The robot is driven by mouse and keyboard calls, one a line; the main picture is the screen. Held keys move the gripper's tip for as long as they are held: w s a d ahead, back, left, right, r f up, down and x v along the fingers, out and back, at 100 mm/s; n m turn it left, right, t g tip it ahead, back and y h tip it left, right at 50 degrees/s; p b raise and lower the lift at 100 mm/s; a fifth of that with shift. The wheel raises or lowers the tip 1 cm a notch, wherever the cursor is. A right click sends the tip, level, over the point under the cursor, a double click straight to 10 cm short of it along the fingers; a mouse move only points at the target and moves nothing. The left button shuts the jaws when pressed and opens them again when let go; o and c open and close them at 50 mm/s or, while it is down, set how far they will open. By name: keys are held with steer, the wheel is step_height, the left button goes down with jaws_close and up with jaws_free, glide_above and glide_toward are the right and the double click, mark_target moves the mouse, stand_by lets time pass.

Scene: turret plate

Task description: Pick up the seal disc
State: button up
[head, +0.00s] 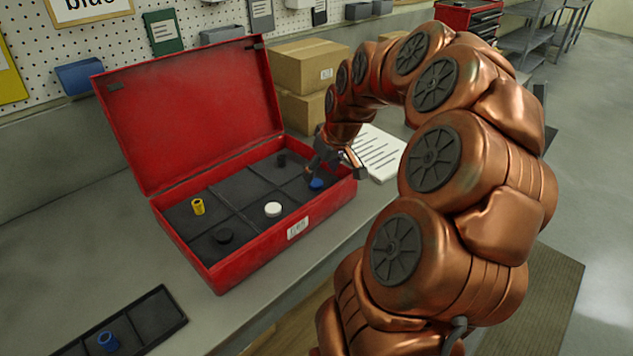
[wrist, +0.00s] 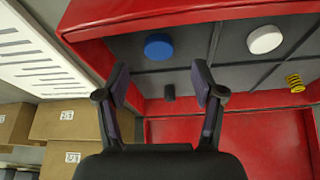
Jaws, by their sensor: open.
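Several small parts lie in the red case's dark compartments. A blue disc (head: 316,183) is in the front right compartment, partly behind my gripper in the head view. It also shows in the wrist view (wrist: 158,46). A white disc (head: 273,209) lies in the front middle compartment, and in the wrist view (wrist: 264,39) it is at upper right. I cannot tell which disc is the seal disc. My gripper (head: 337,170) is open and empty over the case's right end; its fingers (wrist: 160,78) spread below the blue disc in the wrist picture.
The red case (head: 246,262) has its lid open at the back. It also holds a yellow ribbed cylinder (head: 198,206) and a small black cylinder (head: 282,159). Boxes (head: 309,66) and a printed sheet (head: 378,152) are near my arm. A dark tray (head: 160,318) holds a blue part (head: 107,340).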

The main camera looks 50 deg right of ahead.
mark_target(316, 182)
steer(key=shift+p+x, duration=0.75)
steer(key=shift+x, duration=1.45)
steer(key=shift+d, duration=0.1)
steer(key=shift+c, duration=0.4)
steer(key=shift+r, duration=0.1)
steer(key=c, duration=0.9)
